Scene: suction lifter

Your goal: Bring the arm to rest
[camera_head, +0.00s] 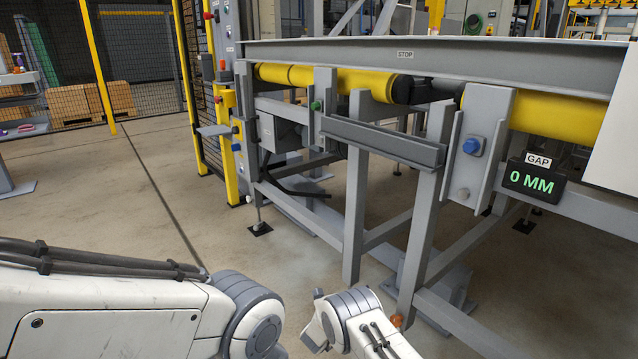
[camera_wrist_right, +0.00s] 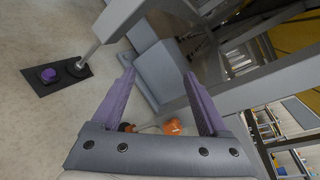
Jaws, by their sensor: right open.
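My right arm comes in at the bottom middle of the head view, its white and grey links low in front of the machine frame; its gripper does not show clearly there. In the right wrist view my right gripper (camera_wrist_right: 158,76) is open, with its two purple fingers wide apart. I see nothing held at the fingertips. A small orange piece (camera_wrist_right: 172,128) shows between the finger bases; I cannot tell what it is. My left arm lies across the lower left of the head view, and its gripper is out of view.
A grey steel frame (camera_head: 357,190) with a yellow roller (camera_head: 330,80) stands ahead. A blue button (camera_head: 472,146) and a display (camera_head: 533,182) reading "GAP 0 MM" are on its right. A yellow post (camera_head: 97,65) and mesh fence stand left. Floor (camera_head: 110,190) at left is clear.

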